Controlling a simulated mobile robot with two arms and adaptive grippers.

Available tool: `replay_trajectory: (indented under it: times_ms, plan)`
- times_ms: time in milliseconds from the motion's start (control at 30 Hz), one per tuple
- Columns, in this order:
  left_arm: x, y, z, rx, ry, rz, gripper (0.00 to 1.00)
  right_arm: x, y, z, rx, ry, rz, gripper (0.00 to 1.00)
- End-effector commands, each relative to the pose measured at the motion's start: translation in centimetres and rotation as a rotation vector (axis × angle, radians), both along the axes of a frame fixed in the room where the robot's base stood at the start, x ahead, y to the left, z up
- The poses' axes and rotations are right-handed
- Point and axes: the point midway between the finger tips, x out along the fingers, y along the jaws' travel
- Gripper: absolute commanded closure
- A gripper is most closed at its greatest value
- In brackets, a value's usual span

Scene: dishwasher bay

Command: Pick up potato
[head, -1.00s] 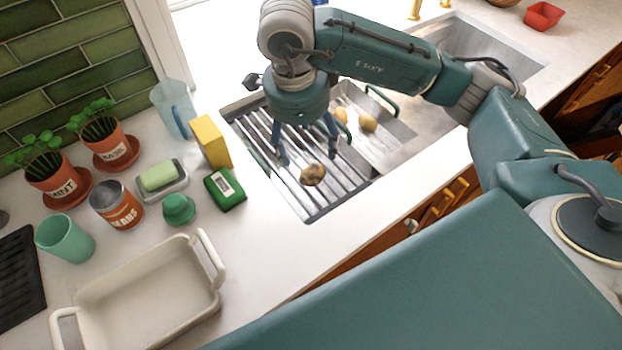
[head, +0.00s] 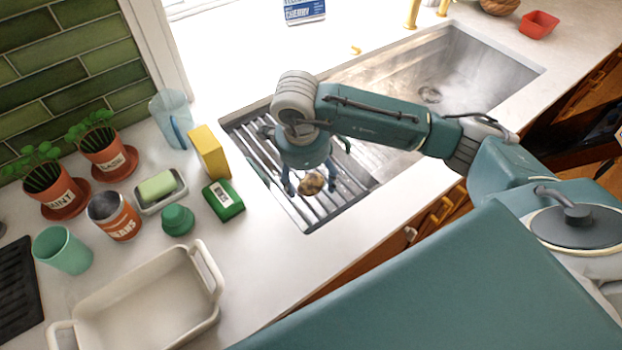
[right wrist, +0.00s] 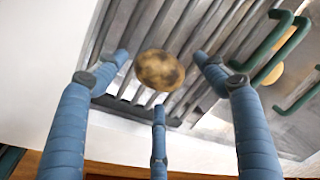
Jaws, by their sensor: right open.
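A brown, speckled potato (head: 312,183) lies on the ridged metal drainer (head: 345,205) beside the sink. My right gripper (head: 308,188) reaches down over it, its blue fingers open around the potato. In the right wrist view the potato (right wrist: 160,70) sits between the spread fingertips (right wrist: 162,75), with a gap on the left and right sides; whether the lower finger touches it I cannot tell. Another yellowish potato (right wrist: 296,74) shows partly behind green handles in the right wrist view. In the head view my right arm hides that area. My left gripper is not in view.
Green handles (right wrist: 280,45) stand close to the right of the gripper. A yellow box (head: 210,152), a green box (head: 223,200) and a soap dish (head: 160,190) stand left of the drainer. A white baking dish (head: 205,325) is in front. The sink basin (head: 470,75) looks empty.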

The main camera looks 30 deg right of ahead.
Motion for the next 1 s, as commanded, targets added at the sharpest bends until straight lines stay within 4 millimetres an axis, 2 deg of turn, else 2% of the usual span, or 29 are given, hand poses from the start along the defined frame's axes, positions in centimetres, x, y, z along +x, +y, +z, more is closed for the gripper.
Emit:
replay_trajectory:
  times_ms: [133,367,600,633,1000]
  plan:
    - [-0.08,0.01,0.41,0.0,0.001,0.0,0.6,0.06,-0.16,-1.21,-0.001,0.001,0.0,0.29]
    - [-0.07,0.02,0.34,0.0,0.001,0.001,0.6,0.1,-0.16,-1.38,0.0,-0.001,0.001,0.31]
    - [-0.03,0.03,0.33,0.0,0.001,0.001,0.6,0.11,-0.15,-1.35,0.0,-0.001,0.001,0.79]
    - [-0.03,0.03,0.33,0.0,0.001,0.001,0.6,0.11,-0.15,-1.34,0.0,-0.001,0.001,0.83]
    - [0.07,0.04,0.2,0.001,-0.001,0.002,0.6,0.22,-0.15,-0.86,0.001,-0.003,0.001,0.83]
